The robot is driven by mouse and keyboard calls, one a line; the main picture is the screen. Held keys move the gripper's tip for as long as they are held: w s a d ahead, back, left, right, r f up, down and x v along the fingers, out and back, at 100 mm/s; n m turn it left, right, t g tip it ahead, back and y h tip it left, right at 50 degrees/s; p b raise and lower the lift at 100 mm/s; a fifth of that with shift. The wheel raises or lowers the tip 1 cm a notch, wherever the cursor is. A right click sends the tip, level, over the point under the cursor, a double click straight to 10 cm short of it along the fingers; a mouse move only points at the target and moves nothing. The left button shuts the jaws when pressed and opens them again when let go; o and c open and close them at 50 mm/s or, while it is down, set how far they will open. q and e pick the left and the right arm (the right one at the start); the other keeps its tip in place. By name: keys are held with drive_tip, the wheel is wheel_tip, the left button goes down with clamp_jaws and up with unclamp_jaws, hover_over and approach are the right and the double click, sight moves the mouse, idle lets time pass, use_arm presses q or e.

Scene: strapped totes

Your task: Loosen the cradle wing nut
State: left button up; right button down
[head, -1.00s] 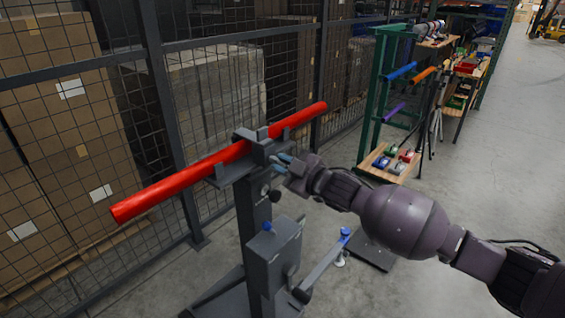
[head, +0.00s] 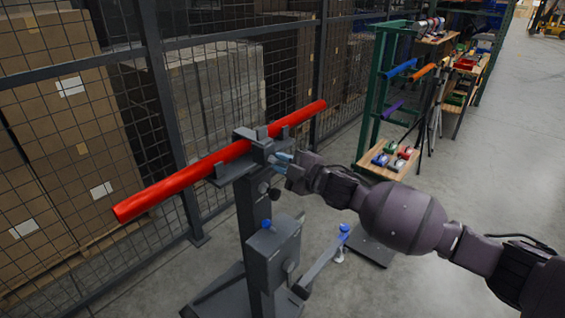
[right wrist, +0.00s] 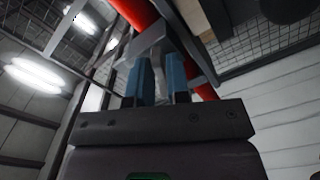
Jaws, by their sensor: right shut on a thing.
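A grey cradle (head: 262,150) on top of a grey stand (head: 260,210) carries a long red tube (head: 180,181), which lies slanted across it. My right gripper (head: 277,163) is at the right-hand side of the cradle, with its blue fingers pointing at it. In the right wrist view, the two blue fingers of my right gripper (right wrist: 163,72) reach up to the grey cradle bracket (right wrist: 147,42) below the red tube (right wrist: 138,12). The gripper is shut on a small part there, apparently the wing nut, which is mostly hidden by the fingers. My left gripper is not in view.
The stand has a grey box with a blue knob (head: 267,224) and a side arm with a blue-topped post (head: 344,229). A mesh fence (head: 220,90) runs behind. A green rack (head: 380,90) with coloured tubes and a wooden shelf stands back right. Floor at right is clear.

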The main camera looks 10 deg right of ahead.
drive_tip(key=shift+r, duration=0.1)
drive_tip(key=c, duration=1.2)
unclamp_jaws()
drive_tip(key=shift+c, duration=0.2)
drive_tip(key=shift+s+d, duration=0.1)
drive_tip(key=v, duration=1)
drive_tip(key=shift+s+d+b, duration=0.2)
drive_tip(key=shift+b, duration=0.1)
